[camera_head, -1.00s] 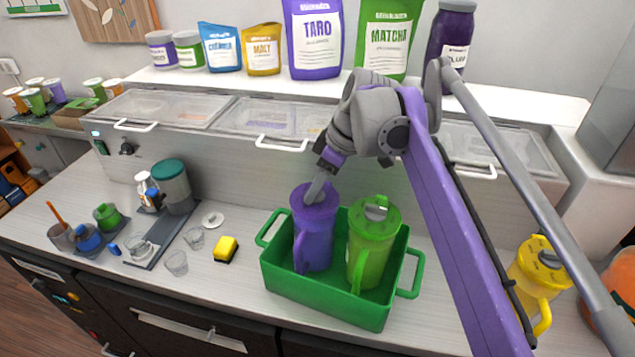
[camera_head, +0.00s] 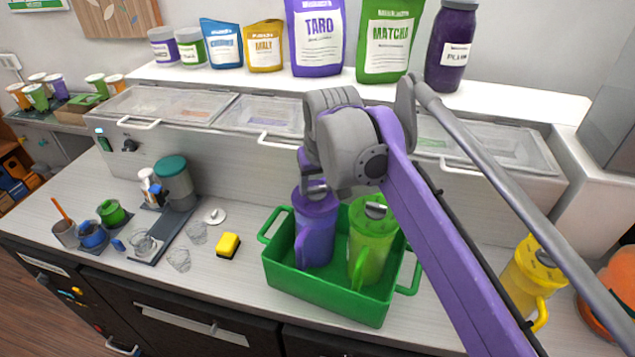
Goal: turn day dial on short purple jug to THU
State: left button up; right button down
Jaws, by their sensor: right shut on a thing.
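The purple jug (camera_head: 315,240) stands upright in the left half of the green bin (camera_head: 325,302), its handle toward the front. My right gripper (camera_head: 316,188) is over the top of its lid, shut on the dial there. The fingers and wrist hide most of the dial, and no day lettering can be read. A green jug (camera_head: 371,245) stands to its right in the same bin, with a grey dial on its lid. My left gripper is not in view.
A yellow jug (camera_head: 533,275) stands at the right, behind my right arm. A yellow sponge (camera_head: 228,246) and glass cups lie left of the bin. A shelf with pouches and jars runs along the back.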

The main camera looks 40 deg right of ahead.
jog(key=m+h, duration=0.1)
jog(key=m, duration=0.2)
jog(key=shift+w+a+m+g, duration=0.1)
jog(key=shift+a+m+g, duration=0.05)
jog(key=shift+m+g, duration=0.2)
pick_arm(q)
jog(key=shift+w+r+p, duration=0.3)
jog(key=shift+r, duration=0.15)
pick_arm(e)
jog(key=shift+m+g+h, duration=0.5)
jog(key=shift+m+g, duration=0.15)
jog(key=shift+m, duration=1.2)
jog(key=shift+c, duration=1.3)
grip_release()
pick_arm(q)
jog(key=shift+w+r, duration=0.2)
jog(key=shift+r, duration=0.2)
pick_arm(e)
jog(key=v, duration=1)
jog(key=shift+a+r, duration=0.25)
jog(key=shift+r, duration=0.1)
